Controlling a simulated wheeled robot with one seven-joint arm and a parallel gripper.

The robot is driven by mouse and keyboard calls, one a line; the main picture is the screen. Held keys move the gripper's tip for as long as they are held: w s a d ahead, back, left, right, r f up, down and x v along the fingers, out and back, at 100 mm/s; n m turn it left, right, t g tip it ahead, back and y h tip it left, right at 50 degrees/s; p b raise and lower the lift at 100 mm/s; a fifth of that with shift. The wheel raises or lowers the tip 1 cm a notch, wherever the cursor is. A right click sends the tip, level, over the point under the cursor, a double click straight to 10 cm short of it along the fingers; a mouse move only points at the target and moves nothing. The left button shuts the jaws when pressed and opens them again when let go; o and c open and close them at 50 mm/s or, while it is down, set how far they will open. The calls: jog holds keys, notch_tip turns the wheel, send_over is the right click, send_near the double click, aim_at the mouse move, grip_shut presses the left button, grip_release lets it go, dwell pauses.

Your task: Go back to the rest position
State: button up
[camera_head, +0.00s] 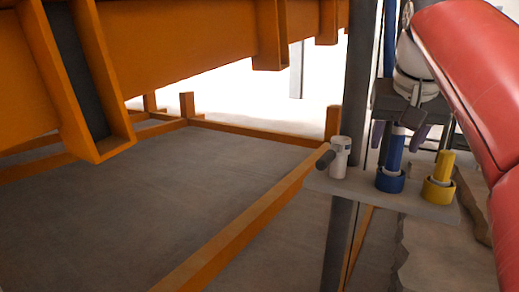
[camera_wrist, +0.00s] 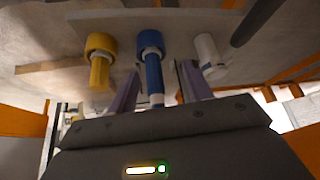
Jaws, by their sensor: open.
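My gripper (camera_head: 401,138) points down over a small grey shelf (camera_head: 320,184), its purple fingers apart. A blue tool (camera_head: 394,158) stands upright in a blue ring holder (camera_head: 390,181) on the shelf, with its upper part between my open fingers. In the wrist view the blue tool (camera_wrist: 152,72) shows between the fingers (camera_wrist: 159,72), with a gap on each side. A yellow tool (camera_head: 443,165) stands in a yellow holder (camera_head: 438,191) to its right. A white piece (camera_head: 340,158) with a dark stub stands to its left.
A dark upright post (camera_head: 343,225) runs close beside the shelf. A large orange beam structure (camera_head: 200,45) hangs at the upper left. An orange frame (camera_head: 235,232) lies around a grey floor area. My red arm fills the upper right.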

jog(key=s+a+f+n, duration=0.1)
jog(key=s+a+f, duration=0.2)
jog(key=f, duration=0.7)
jog(key=s+a+f+n+y, duration=0.1)
jog(key=s+a+f, duration=0.3)
jog(key=s+f, duration=0.3)
jog(key=s+a+f+n, duration=0.1)
jog(key=s+a+f, duration=0.2)
jog(key=f, duration=0.9)
jog(key=shift+s+a+f+n+y, duration=0.15)
jog(key=shift+s+f+n+y, duration=0.2)
jog(key=shift+s, duration=0.75)
